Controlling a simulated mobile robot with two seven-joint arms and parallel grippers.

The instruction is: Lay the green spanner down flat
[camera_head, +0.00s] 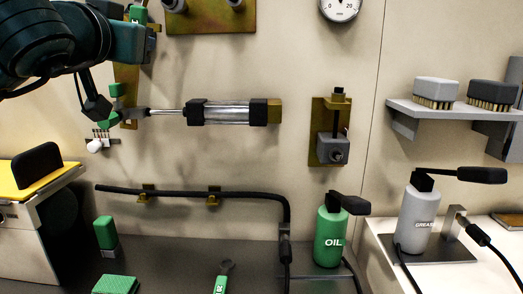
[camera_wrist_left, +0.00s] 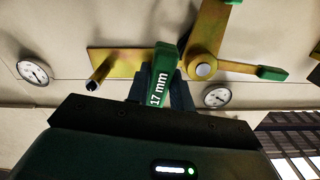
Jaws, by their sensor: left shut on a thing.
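My left gripper (camera_head: 138,24) is at the upper left, in front of the wall. It is shut on a green handle marked "17 mm" (camera_wrist_left: 160,82), which shows between the fingers in the left wrist view; part of this green handle (camera_head: 136,13) also shows in the head view. Its metal end is hidden. Another green-handled spanner (camera_head: 221,284) with a dark grey head lies on the dark bench at the bottom middle, cut off by the picture edge. My right gripper is not in view.
The dark bench top (camera_head: 180,262) has bare room around the lying spanner. A green block (camera_head: 115,285) and a green brush-like thing (camera_head: 105,233) stand to its left. A green oil can (camera_head: 330,238) stands to its right. A black hose (camera_head: 180,193) runs along the wall.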

